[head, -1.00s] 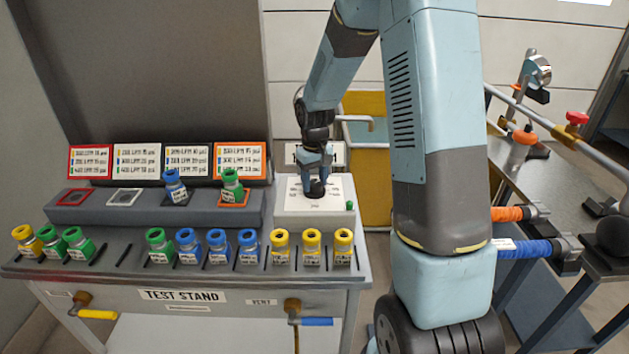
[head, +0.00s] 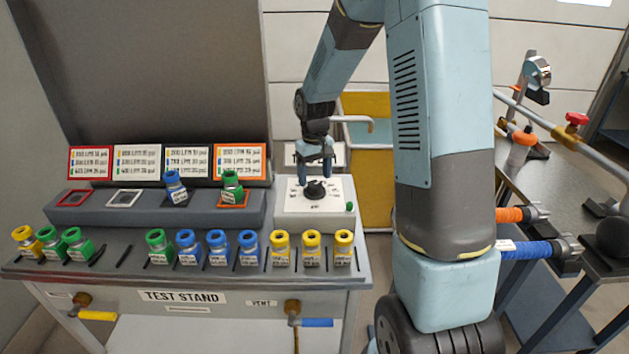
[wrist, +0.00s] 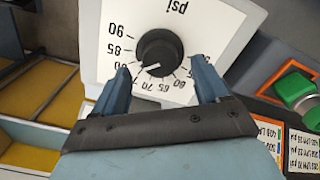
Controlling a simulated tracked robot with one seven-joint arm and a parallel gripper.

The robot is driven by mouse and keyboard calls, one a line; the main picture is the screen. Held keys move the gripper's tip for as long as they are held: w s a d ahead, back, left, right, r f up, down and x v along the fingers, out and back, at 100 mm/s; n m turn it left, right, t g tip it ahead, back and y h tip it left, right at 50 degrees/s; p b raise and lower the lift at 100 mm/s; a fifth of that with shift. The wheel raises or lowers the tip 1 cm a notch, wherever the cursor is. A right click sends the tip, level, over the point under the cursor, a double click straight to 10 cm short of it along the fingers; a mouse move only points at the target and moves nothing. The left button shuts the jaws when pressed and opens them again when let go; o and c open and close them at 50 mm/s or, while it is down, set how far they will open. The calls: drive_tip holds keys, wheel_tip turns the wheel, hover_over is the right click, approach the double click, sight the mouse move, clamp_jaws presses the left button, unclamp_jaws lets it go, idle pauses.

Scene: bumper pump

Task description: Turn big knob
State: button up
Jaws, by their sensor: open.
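The big knob (head: 316,190) is round and black and sits on a white dial panel (head: 294,207) at the right of the test stand. My gripper (head: 316,168) is above the knob, pointing down. In the wrist view my gripper (wrist: 164,78) is open, its two fingers apart below the knob in the picture. Nothing is between the fingers, and they appear clear of the knob.
A green button (head: 350,206) sits at the panel's right corner. A grey block (head: 150,213) left of the panel holds a blue and a green fitting. Several coloured fittings line the stand's front. A yellow cart (head: 368,195) stands behind, and a metal table (head: 560,190) at right.

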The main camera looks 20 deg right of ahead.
sight(315, 184)
wheel_tip(315, 184, up, 11)
idle(0.4)
drive_tip(key=s+r+m+t, duration=0.1)
drive_tip(key=s+r+t, duration=0.2)
drive_tip(key=s+r, duration=0.9)
drive_tip(key=s+d+m+t, duration=0.1)
drive_tip(key=s+t, duration=0.1)
drive_tip(key=s, duration=1.5)
drive_tip(key=shift+s+d+m+t, duration=0.2)
drive_tip(key=shift+m+t, duration=0.1)
drive_tip(key=shift+m, duration=0.1)
